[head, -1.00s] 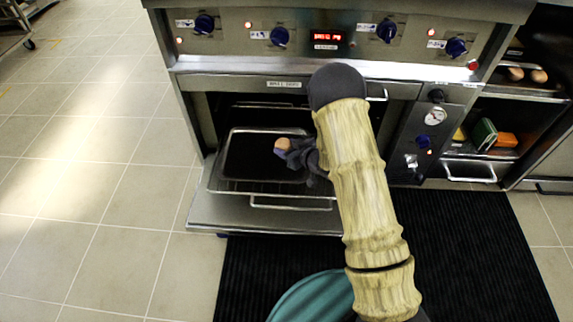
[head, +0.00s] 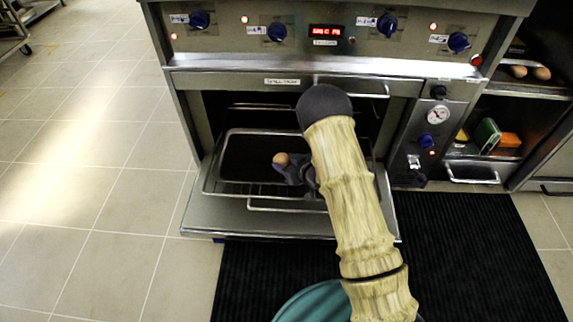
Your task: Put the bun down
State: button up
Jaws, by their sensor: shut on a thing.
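A small brown bun (head: 281,159) shows at the tip of my gripper (head: 285,165). My gripper is shut on it, over the right part of a dark baking tray (head: 240,160). The tray rests on a wire rack in the open oven (head: 195,130). I cannot tell whether the bun touches the tray. My arm hides the right side of the tray and part of the oven opening.
The oven door (head: 230,220) is folded down in front of the rack. Control knobs (head: 277,32) line the panel above. An open shelf unit (head: 525,90) at the right holds two more buns above and a green box (head: 487,133) and an orange one (head: 508,141) below. A black mat (head: 470,260) lies on the floor.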

jog(key=shift+f, duration=0.35)
jog(key=shift+s+f, duration=0.15)
jog(key=shift+f, duration=0.15)
jog(key=o, duration=1)
jog(key=shift+f+b, duration=0.1)
jog(key=shift+b, duration=0.25)
jog(key=shift+c, duration=0.2)
jog(key=shift+s, duration=0.1)
jog(key=shift+d+r+p, duration=0.1)
jog(key=shift+r+p, duration=0.35)
jog(key=shift+r, duration=0.2)
jog(key=p+v, duration=0.5)
jog(key=v, duration=0.5)
jog(key=shift+s+d+r, duration=0.15)
jog(key=shift+d+r, duration=0.05)
jog(key=shift+r, duration=0.2)
jog(key=shift+s+d+r, duration=0.1)
jog(key=shift+s+d, duration=0.2)
jog(key=shift+s, duration=0.05)
